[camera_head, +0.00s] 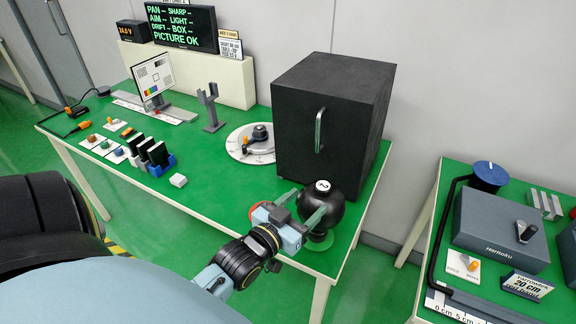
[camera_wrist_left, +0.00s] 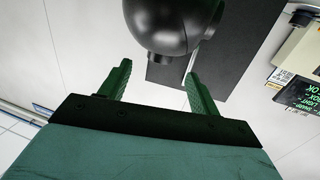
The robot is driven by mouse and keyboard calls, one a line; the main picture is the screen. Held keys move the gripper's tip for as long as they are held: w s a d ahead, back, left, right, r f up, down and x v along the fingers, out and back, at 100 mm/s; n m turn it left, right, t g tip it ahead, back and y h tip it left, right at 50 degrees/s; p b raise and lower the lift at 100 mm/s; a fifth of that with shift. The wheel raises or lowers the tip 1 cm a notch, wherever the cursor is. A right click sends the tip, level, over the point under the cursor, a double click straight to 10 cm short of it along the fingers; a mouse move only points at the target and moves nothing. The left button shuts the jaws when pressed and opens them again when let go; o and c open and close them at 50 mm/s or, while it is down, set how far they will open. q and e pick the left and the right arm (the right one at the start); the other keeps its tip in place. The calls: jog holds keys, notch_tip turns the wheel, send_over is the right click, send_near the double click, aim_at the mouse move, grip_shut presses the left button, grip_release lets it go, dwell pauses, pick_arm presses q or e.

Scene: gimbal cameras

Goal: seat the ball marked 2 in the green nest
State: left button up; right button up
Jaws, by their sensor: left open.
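The black ball marked 2 (camera_head: 330,214) is at the front right corner of the green table, its white number patch on top. Directly below it the green nest (camera_head: 320,241) shows as a green disc, mostly covered by the ball; I cannot tell whether the ball is fully down in it. My left gripper (camera_head: 307,204) is open, its fingers reaching toward the ball from the left. In the left wrist view the ball (camera_wrist_left: 170,25) is just beyond the tips of the open fingers (camera_wrist_left: 158,70), with a short dark stub toward the gripper. My right gripper is not seen.
A large black cabinet (camera_head: 335,105) with a handle stands just behind the ball. A second green table (camera_head: 450,190) is at right.

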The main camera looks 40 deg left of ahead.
pick_arm(q)
jog(key=s, duration=0.5)
jog(key=shift+s+r, duration=0.2)
jog(key=shift+s, duration=0.1)
jog(key=shift+f, duration=0.1)
jog(key=s+d+f+g, duration=0.1)
jog(key=s+f+g, duration=0.2)
jog(key=f, duration=0.8)
jog(key=s+d+f+g+b, duration=0.1)
jog(key=s+f+g, duration=0.1)
jog(key=f, duration=0.9)
jog(key=s+d+f+g, duration=0.2)
jog(key=s+f+g, duration=0.1)
jog(key=f, duration=0.7)
jog(key=s+f+m+g, duration=0.1)
jog(key=s+f+g, duration=0.3)
jog(key=s+f, duration=0.4)
jog(key=s+f+m+g+b, duration=0.1)
jog(key=s+f+g, duration=0.3)
jog(key=s+f, duration=0.5)
jog(key=s, duration=0.6)
jog(key=shift+f+m, duration=0.3)
jog(key=shift+w, duration=0.1)
jog(key=shift+c, duration=0.4)
